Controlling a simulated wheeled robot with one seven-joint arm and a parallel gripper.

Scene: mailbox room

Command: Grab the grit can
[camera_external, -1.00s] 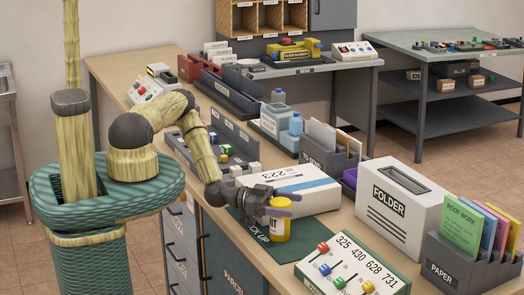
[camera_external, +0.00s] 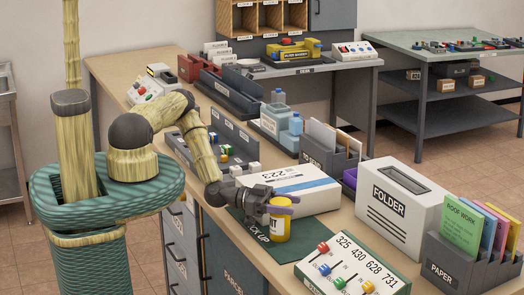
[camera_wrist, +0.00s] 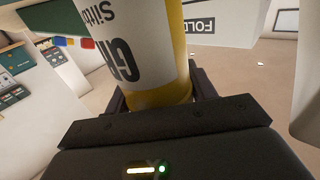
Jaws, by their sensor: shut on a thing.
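The grit can (camera_external: 277,229) is a yellow can with a white label, upright at the green pick-up mat (camera_external: 244,226) in the external view. My gripper (camera_external: 280,206) is around its upper part and shut on it. In the wrist view the can (camera_wrist: 142,50) fills the upper middle, with part of its black lettering readable as "GR". My gripper's dark fingers (camera_wrist: 160,95) flank the can there. I cannot tell whether the can's base touches the mat.
A white box marked 223 (camera_external: 300,190) lies just behind the can. A sloped panel with colored sliders (camera_external: 350,265) stands at the front right. The white FOLDER box (camera_external: 395,210) and the grey PAPER holder (camera_external: 462,265) are farther right.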

